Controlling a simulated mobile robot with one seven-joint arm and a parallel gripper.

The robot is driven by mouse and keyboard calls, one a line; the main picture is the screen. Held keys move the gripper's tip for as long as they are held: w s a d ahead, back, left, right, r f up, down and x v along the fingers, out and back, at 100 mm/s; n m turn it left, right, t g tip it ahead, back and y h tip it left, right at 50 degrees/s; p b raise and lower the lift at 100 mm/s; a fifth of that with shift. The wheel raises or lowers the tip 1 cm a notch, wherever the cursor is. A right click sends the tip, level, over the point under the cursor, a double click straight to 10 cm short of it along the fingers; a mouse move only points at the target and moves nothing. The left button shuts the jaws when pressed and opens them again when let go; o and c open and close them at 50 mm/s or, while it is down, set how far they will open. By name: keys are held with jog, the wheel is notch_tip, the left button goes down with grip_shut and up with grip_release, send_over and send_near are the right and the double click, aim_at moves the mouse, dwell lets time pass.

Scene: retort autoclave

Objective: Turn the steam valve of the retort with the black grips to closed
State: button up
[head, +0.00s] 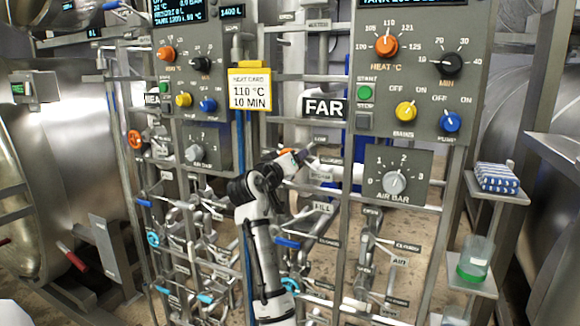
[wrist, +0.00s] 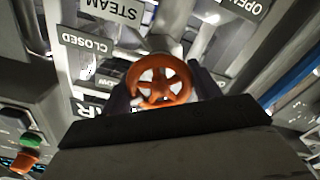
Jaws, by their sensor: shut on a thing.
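The orange steam handwheel (wrist: 160,68) sits between the two fingers of my gripper (wrist: 163,92) in the wrist view. A STEAM sign (wrist: 115,10), a CLOSED sign (wrist: 86,44) and an OPEN sign (wrist: 243,8) are around it. In the head view, my gripper (head: 289,159) is at this wheel, just below the FAR sign (head: 323,107), and mostly covers it. The fingers are shut on the wheel. Another orange handwheel (head: 135,139) is at the left, near the other panel. No black retort grips are visible.
The left retort (head: 62,150) has a red grip (head: 72,258). Part of the right retort (head: 545,220) shows. A yellow heat card (head: 249,89) hangs between two control panels. Pipes and blue levers crowd the space around my arm. A shelf with a green-based jar (head: 475,260) stands right.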

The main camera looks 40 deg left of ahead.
jog(key=m+b, duration=0.1)
jog(key=m, duration=0.3)
jog(key=shift+f+m+b, duration=0.2)
jog(key=shift+m+b, duration=0.1)
jog(key=shift+b, duration=0.05)
jog(key=shift+r+m+b, duration=0.1)
jog(key=shift+m+b, duration=0.6)
jog(key=shift+m, duration=1.6)
jog(key=o, duration=1)
jog(key=shift+c, duration=0.2)
jog(key=b+v, duration=0.3)
jog(key=v, duration=1.1)
jog(key=shift+w+d+r, duration=0.1)
